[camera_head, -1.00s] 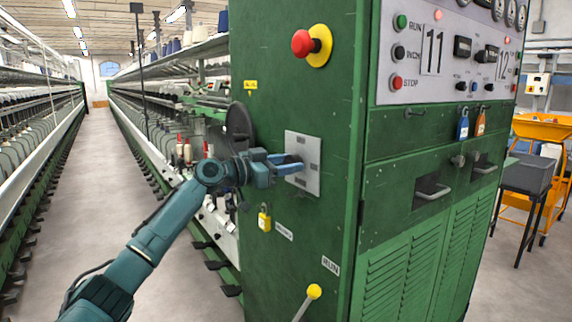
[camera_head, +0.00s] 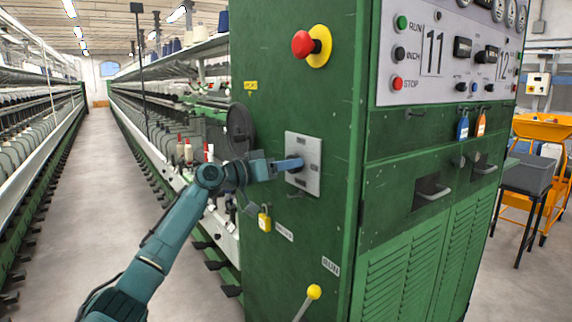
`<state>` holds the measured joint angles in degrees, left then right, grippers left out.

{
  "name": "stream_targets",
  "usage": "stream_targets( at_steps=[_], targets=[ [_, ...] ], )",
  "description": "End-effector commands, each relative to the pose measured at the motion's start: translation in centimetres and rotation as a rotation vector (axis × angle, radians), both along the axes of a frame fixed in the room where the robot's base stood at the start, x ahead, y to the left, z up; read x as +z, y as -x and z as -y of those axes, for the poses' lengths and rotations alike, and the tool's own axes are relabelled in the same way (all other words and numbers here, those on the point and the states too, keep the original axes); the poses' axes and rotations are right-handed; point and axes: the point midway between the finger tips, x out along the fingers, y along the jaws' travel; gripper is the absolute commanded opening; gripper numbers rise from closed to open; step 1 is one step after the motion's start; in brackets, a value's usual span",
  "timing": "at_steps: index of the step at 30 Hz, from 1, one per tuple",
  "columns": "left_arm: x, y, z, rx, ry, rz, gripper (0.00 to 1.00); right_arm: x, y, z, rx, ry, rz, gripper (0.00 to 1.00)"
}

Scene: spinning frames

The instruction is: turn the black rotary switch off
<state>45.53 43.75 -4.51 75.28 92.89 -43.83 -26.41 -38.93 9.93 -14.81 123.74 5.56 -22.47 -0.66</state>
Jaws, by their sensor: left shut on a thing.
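The black rotary switch (camera_head: 294,170) sits on a grey metal plate (camera_head: 313,168) on the side of the green cabinet. Only a little of its dark edge shows beside the fingers. My left gripper (camera_head: 296,164) reaches in from the left, its blue fingers shut on the switch in front of the plate. The fingers hide most of the knob, so I cannot read its pointer. The small labels on the plate are too small to read. My right gripper is not in view.
A red mushroom button (camera_head: 303,43) on a yellow base sits above the plate. The control panel (camera_head: 450,50) is around the corner. A clear aisle (camera_head: 110,190) runs at left.

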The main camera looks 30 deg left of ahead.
Motion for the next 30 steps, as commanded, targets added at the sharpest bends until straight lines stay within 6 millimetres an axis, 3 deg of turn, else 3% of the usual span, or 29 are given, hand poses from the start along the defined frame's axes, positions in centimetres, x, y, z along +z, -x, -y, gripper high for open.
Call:
stream_targets(
  at_steps=[30],
  targets=[
    [0.1, 0.0, -0.1, 0.0, 0.86, -0.353, 0.2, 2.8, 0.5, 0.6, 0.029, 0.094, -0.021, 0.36]
  ],
)
